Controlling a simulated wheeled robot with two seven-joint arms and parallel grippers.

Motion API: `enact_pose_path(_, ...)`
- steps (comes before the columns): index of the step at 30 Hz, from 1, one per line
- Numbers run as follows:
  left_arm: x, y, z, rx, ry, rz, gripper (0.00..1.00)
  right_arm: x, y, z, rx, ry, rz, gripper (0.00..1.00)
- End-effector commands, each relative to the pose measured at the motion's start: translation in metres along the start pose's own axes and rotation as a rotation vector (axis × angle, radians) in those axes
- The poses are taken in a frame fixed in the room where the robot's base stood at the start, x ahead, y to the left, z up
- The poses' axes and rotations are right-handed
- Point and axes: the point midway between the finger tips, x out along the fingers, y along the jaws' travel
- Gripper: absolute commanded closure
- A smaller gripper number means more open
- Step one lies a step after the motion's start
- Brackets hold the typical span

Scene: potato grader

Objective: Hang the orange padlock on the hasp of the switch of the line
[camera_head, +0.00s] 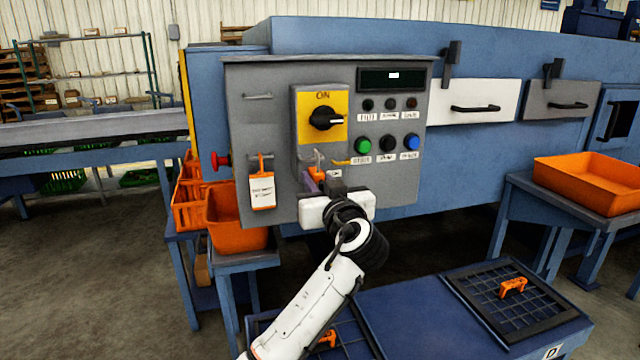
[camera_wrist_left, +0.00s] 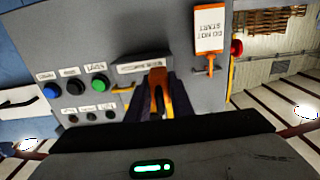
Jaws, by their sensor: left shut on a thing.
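The switch (camera_head: 326,118) is a black knob on a yellow plate marked ON, with its pointer to the right. A small grey metal hasp (camera_head: 318,157) shows just below the plate. My left gripper (camera_head: 322,183) is at the panel below the hasp, shut on the orange padlock (camera_head: 317,173). In the left wrist view the padlock (camera_wrist_left: 157,82) stands between the dark fingers (camera_wrist_left: 160,105). Whether its shackle is around the hasp or only beside it, I cannot tell. The switch is hidden in the wrist view. My right gripper is not in view.
Left of the gripper hang a white tag (camera_head: 262,191) and a red stop button (camera_head: 219,160). Coloured buttons (camera_head: 387,143) sit to the right, and a yellow hook (camera_head: 340,162) is close by. Orange crates (camera_head: 235,220) stand below left. Orange clamp-like pieces (camera_head: 513,287) lie on the low blue table.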

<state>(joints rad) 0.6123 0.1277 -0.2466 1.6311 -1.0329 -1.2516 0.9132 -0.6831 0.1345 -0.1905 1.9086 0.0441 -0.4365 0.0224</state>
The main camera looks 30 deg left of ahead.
Motion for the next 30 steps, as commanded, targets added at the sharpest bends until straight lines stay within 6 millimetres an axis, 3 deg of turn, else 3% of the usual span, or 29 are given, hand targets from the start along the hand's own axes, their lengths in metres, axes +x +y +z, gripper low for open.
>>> enact_pose_path(10, 0.028, -0.001, -0.002, 0.001, 0.001, -0.001, 0.99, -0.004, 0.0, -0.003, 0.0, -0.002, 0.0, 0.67)
enact_pose_path(15, 0.026, 0.0, 0.011, -0.002, 0.001, 0.001, 0.99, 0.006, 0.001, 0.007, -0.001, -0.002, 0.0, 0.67)
enact_pose_path(29, 0.026, 0.0, 0.013, -0.002, 0.002, 0.001, 0.99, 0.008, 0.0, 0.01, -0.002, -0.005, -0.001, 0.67)
enact_pose_path(30, 0.026, 0.0, 0.013, -0.002, 0.002, 0.001, 0.75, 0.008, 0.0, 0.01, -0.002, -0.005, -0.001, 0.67)
